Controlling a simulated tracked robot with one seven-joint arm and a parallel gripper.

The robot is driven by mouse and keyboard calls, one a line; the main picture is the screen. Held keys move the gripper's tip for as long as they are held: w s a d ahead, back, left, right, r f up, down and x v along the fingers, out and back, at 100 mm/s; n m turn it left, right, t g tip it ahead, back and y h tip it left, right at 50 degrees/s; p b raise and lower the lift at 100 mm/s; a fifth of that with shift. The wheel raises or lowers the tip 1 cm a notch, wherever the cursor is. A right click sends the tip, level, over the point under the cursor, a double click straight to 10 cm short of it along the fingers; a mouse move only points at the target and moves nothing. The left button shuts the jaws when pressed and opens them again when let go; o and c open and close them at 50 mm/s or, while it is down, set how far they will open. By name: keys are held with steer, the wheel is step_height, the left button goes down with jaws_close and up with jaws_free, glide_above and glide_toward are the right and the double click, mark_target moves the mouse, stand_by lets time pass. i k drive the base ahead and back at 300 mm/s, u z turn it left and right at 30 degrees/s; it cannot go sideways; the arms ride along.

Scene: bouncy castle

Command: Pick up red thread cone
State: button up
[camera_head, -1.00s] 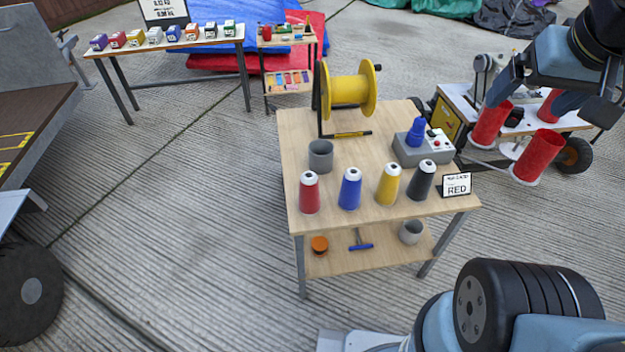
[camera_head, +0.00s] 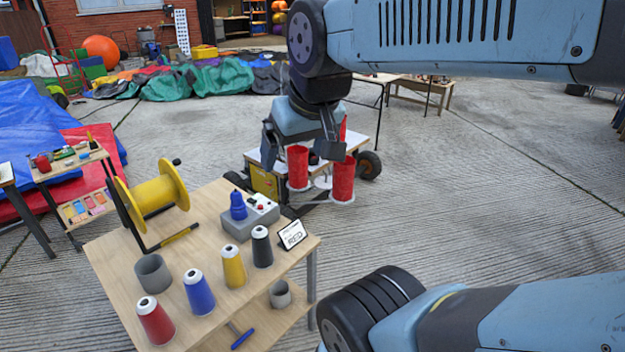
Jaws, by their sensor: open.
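The red thread cone (camera_head: 155,322) stands upright at the near left corner of the wooden table (camera_head: 213,194), the first in a row with a blue cone (camera_head: 198,292), a yellow cone (camera_head: 233,267) and a dark grey cone (camera_head: 262,247). My gripper (camera_head: 301,150) hangs from my arm at upper middle, its fingers apart and nothing seen between them. In the picture it overlaps the cart behind the table, well up and right of the red cone. Its real distance from the table is hard to tell.
A yellow spool (camera_head: 158,195) on a stand, a grey cup (camera_head: 153,274), a grey control box (camera_head: 250,218) and a sign reading RED (camera_head: 292,235) share the tabletop. A cart with red cylinders (camera_head: 343,180) stands behind. Open paving lies to the right.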

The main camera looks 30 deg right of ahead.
mark_target(159, 327)
steer(key=u, duration=1)
steer(key=k, duration=1)
steer(key=z, duration=0.35)
steer(key=i, duration=1)
